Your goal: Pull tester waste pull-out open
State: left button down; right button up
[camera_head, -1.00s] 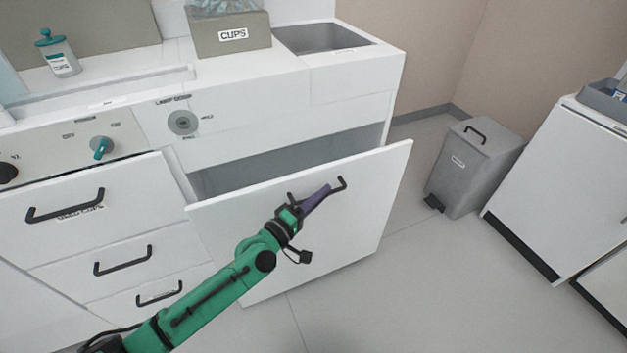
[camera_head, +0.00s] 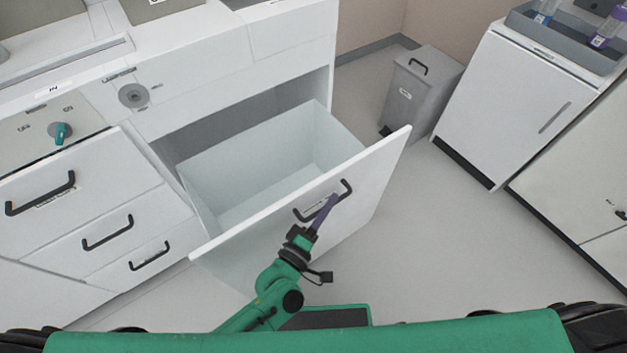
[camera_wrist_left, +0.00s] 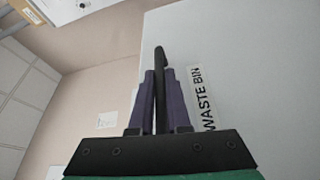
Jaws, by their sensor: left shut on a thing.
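The waste pull-out (camera_head: 385,170) stands well out from the cabinet under the worktop, with its pale open-topped bin (camera_head: 270,160) showing behind the white front. Its black bar handle (camera_head: 310,214) is on the upper part of the front. My left gripper (camera_head: 330,203) is shut on this handle with its purple fingers. In the left wrist view the fingers (camera_wrist_left: 161,100) close around the black handle (camera_wrist_left: 160,62), beside a label reading "WASTE BIN" (camera_wrist_left: 204,98). My right gripper is not in view.
Drawers with black handles (camera_head: 107,232) and a panel with a teal knob (camera_head: 60,132) are left of the pull-out. A grey pedal bin (camera_head: 420,88) and a white cabinet (camera_head: 510,105) stand to the right. Floor (camera_head: 440,240) is clear between.

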pick_arm(q)
jog(key=shift+s+d, duration=0.35)
jog(key=shift+s, duration=0.2)
jog(key=shift+s+d, duration=0.35)
jog(key=shift+s, duration=0.2)
jog(key=c, duration=0.9)
grip_release()
jog(key=v, duration=1.4)
jog(key=shift+s+a+f, duration=0.1)
jog(key=shift+s+a, duration=0.05)
jog(key=shift+s, duration=0.1)
